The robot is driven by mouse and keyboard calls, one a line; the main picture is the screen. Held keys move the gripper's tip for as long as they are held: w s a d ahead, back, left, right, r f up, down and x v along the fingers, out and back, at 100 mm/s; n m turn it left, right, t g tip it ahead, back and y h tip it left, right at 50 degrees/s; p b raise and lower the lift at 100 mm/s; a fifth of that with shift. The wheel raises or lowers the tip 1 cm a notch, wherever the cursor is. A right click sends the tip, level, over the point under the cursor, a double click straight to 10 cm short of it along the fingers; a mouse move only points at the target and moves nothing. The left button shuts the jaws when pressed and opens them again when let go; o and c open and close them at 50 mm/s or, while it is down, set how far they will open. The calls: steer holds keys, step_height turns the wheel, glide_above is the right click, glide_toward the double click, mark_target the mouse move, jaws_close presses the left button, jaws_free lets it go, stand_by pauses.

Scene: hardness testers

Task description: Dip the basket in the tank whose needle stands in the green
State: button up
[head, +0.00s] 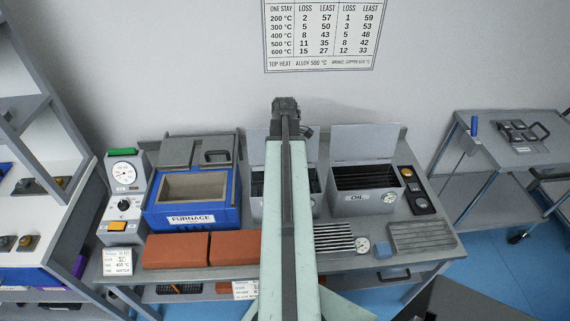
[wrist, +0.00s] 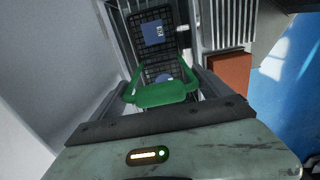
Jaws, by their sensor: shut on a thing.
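My gripper (head: 286,106) is stretched out over the bench's back edge, by the wall. In the wrist view it is shut on the green handle (wrist: 163,94) of a black mesh basket (wrist: 135,27), with blue pieces (wrist: 153,32) inside.
The blue furnace (head: 225,212) and orange bricks (head: 188,251) are on the left of the bench. A slatted rack (head: 333,238), a small gauge (head: 363,245) and a grey ribbed plate (head: 421,237) lie front right. A side table (head: 483,158) stands at right.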

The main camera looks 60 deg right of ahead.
steer(key=shift+r, duration=0.15)
steer(key=shift+r+p, duration=0.8)
steer(key=shift+p, duration=0.1)
steer(key=shift+f, duration=0.1)
steer(key=shift+f+b, duration=0.85)
steer(key=shift+b, duration=0.1)
steer(key=shift+r, duration=0.1)
step_height(320, 180, up, 12)
steer(key=p, duration=1.1)
steer(key=shift+f+p, duration=0.25)
steer(key=shift+p, duration=0.15)
steer(key=shift+f, duration=0.1)
